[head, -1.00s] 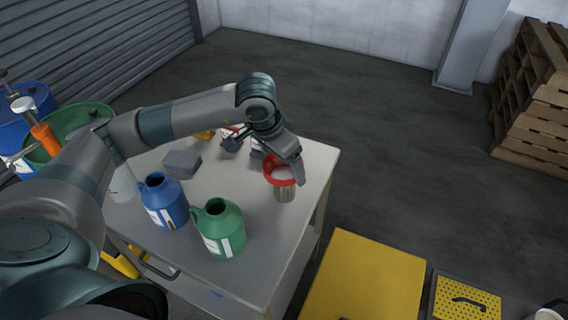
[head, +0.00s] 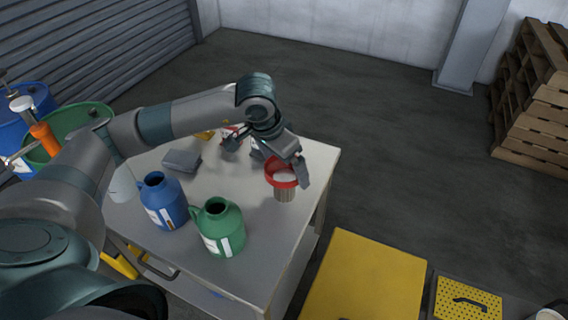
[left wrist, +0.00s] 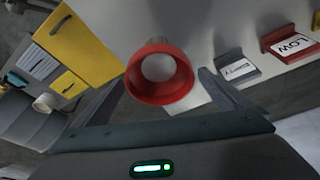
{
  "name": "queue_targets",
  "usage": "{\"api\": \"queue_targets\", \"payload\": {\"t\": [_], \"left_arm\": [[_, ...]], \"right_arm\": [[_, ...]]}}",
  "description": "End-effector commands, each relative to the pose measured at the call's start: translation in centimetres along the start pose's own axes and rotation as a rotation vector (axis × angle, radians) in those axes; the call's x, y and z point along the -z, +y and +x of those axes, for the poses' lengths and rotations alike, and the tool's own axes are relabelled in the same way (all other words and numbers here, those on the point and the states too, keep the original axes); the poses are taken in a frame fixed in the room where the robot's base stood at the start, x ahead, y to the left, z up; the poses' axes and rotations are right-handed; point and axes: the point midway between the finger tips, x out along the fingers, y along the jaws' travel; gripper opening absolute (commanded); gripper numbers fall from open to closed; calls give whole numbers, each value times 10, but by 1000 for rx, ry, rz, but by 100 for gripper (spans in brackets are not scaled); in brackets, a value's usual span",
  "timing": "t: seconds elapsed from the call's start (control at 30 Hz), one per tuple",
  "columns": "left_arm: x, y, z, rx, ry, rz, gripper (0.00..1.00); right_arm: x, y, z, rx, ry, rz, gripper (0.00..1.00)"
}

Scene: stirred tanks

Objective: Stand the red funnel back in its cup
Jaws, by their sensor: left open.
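The red funnel (head: 284,174) sits wide mouth up on top of the small metal cup (head: 285,194) near the table's right edge. Its lower part is hidden, and it looks about upright. In the left wrist view the open fingers (left wrist: 162,82) stand on either side of the funnel, with a visible gap at the right finger. My right gripper is out of view.
A blue jug (head: 165,203) and a green jug (head: 218,230) stand on the grey table (head: 262,235) left of the cup. A grey block (head: 182,162) lies behind them. Signs reading LOW (left wrist: 290,44) and EMPTY (left wrist: 236,66) stand near the funnel. A yellow surface (head: 365,275) lies beyond the table's right side.

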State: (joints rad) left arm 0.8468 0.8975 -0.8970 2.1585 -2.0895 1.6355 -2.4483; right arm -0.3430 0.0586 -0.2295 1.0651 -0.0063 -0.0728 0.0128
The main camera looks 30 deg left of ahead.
Motion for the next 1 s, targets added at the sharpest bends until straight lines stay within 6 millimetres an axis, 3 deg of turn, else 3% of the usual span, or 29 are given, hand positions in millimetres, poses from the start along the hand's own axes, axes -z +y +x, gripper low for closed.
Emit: {"api": "queue_targets", "payload": {"t": [0.33,0.57,1.0], "left_arm": [[1,0,-4,0,0,0,97],[4,0,-13,1,3,0,97],[3,-1,-98,3,5,1,97]], "right_arm": [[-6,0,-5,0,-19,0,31],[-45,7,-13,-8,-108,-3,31],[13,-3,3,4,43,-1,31]]}}
